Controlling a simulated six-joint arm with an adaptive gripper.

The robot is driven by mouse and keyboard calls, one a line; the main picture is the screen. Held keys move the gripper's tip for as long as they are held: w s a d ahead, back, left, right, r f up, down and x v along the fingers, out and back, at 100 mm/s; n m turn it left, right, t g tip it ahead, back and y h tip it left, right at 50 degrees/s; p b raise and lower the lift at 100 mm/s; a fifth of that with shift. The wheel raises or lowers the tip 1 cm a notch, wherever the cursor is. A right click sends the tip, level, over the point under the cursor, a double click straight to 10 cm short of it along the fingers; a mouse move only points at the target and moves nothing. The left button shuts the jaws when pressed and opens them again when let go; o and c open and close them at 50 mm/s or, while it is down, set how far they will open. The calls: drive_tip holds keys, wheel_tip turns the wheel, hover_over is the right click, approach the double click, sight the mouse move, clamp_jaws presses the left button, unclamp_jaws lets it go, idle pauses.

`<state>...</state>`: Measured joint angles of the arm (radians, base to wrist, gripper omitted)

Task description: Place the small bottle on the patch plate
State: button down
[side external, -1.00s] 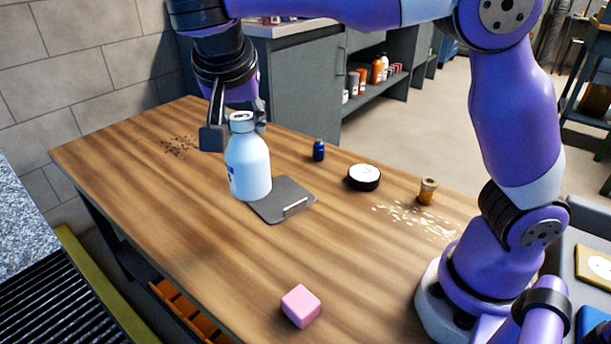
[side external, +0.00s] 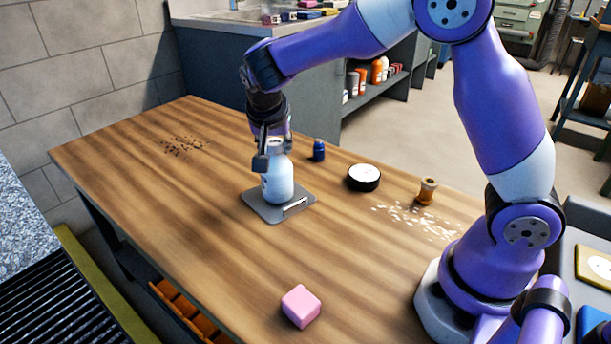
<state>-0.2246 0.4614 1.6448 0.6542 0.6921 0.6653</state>
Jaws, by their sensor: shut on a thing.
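A white bottle (side external: 278,184) with a rounded shoulder stands upright over the grey patch plate (side external: 258,207). Its base appears to meet the plate, but I cannot tell if it rests there fully. My gripper (side external: 273,157) points down and is shut on the upper part of the white bottle, hiding its cap. The plate lies flat on the wooden table, with a light raised strip along its right front edge. A smaller dark blue bottle (side external: 319,150) stands upright on the table, behind and right of the plate, apart from my gripper.
A round white-topped black tin (side external: 363,177) and a brown spool-like piece (side external: 427,191) stand right of the plate. Pale flakes (side external: 410,219) and dark specks (side external: 184,146) are scattered on the table (side external: 190,230). A pink cube (side external: 301,306) sits near the front. The table's left front is clear.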

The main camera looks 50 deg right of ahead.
drive_tip(key=shift+f, duration=0.15)
drive_tip(key=shift+c, duration=2.4)
unclamp_jaws()
drive_tip(key=shift+a+r, duration=0.15)
drive_tip(key=shift+r, duration=0.3)
drive_tip(key=s+a+r+n+y, duration=0.1)
drive_tip(key=s+r, duration=0.2)
drive_tip(key=r, duration=0.3)
drive_tip(key=s+a+r+n, duration=0.1)
drive_tip(key=s+r+n, duration=0.1)
drive_tip(key=s+r, duration=0.25)
drive_tip(key=s+a+f+n+t+y, duration=0.1)
drive_tip(key=s+f+n+y, duration=0.3)
drive_tip(key=s+n, duration=0.4)
drive_tip(key=s+t, duration=0.1)
drive_tip(key=s, duration=0.3)
drive_tip(key=shift+f, duration=0.2)
